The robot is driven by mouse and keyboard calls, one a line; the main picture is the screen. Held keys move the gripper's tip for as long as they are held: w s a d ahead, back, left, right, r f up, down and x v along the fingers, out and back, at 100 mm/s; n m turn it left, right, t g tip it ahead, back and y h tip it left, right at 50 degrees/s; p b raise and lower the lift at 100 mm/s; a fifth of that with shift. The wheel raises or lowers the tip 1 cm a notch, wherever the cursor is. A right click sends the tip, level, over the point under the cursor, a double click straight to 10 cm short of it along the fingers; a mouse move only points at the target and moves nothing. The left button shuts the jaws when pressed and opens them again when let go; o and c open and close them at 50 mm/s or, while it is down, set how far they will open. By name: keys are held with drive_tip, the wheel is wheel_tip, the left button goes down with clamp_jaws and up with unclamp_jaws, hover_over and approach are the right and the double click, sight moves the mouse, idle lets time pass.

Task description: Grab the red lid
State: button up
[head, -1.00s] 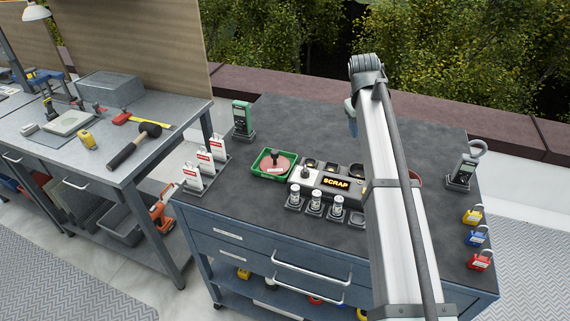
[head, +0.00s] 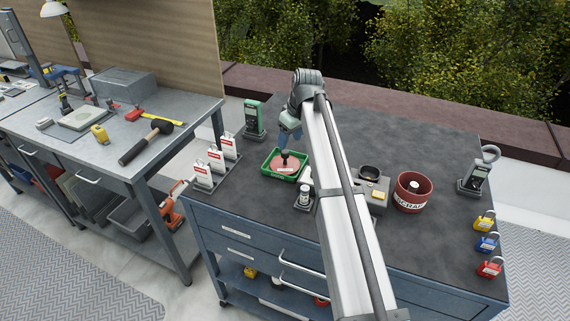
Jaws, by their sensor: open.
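A dull red round lid (head: 279,168) with a dark upright knob (head: 284,157) on top lies in a shallow green tray (head: 267,171) on the dark worktop. My gripper (head: 287,148) points down over the tray, close above the knob. My gripper is open and appears empty. It is small in this view, and I cannot tell whether its fingers are around the knob or just above it. My arm (head: 335,190) crosses the middle of the picture and hides part of the worktop.
A dark red SCRAP bin (head: 413,193) stands right of my arm. White-tagged stands (head: 216,160) and a green meter (head: 254,120) stand left of the tray. A small vial (head: 304,194) is close to its right. Coloured padlocks (head: 487,243) line the right edge.

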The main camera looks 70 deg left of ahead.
sight(285, 151)
drive_tip(key=shift+x, duration=3.9)
drive_tip(key=shift+a, duration=0.2)
clamp_jaws()
drive_tip(key=shift+r, duration=0.2)
